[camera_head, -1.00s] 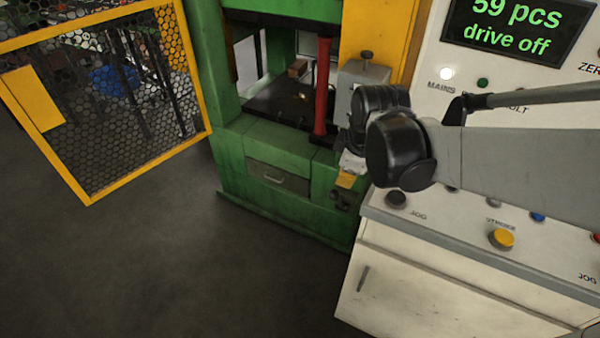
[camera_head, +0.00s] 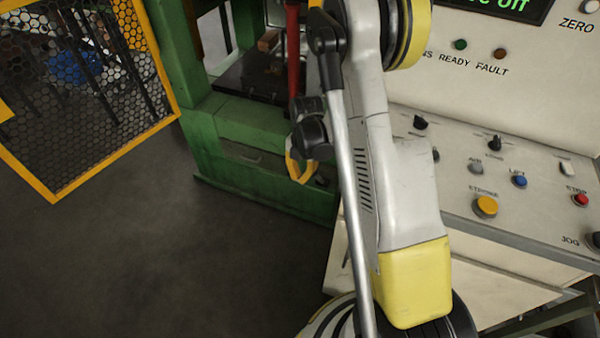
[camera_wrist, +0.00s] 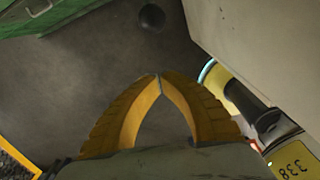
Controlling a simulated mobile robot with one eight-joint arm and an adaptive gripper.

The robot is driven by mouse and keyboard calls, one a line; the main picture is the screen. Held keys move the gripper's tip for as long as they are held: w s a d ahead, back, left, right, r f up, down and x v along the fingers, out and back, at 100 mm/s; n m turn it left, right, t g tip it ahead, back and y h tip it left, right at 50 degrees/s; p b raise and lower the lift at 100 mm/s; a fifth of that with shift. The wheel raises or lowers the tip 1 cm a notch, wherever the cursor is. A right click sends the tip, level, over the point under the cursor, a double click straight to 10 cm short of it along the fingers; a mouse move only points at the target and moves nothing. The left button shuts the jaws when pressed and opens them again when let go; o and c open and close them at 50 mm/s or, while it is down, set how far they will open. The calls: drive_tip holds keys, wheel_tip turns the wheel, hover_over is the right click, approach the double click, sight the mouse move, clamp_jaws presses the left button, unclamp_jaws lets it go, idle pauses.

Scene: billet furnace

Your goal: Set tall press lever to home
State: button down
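In the head view my gripper (camera_head: 300,178) is partly hidden, low in front of the press.
A white control console (camera_head: 475,180) with knobs and coloured buttons stands to the right, close to my arm. A yellow-framed mesh guard (camera_head: 120,170) stands at the left. Dark floor (camera_head: 130,260) is clear between them.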

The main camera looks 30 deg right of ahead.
wheel_tip(320, 180, down, 6)
drive_tip(key=b, duration=0.2)
drive_tip(key=shift+w+d+r+b, duration=0.4)
drive_tip(key=shift+w+d, duration=0.15)
drive_tip(key=shift+d, duration=0.2)
drive_tip(key=shift+w+d+r+b, duration=0.3)
drive_tip(key=shift+w+d, duration=0.2)
drive_tip(key=shift+d, duration=0.25)
drive_tip(key=shift+w+d+r+p, duration=0.6)
drive_tip(key=shift+w+d+r, duration=0.2)
drive_tip(key=shift+d+r, duration=0.25)
drive_tip(key=shift+w+d, duration=0.1)
drive_tip(key=shift+d, duration=0.05)
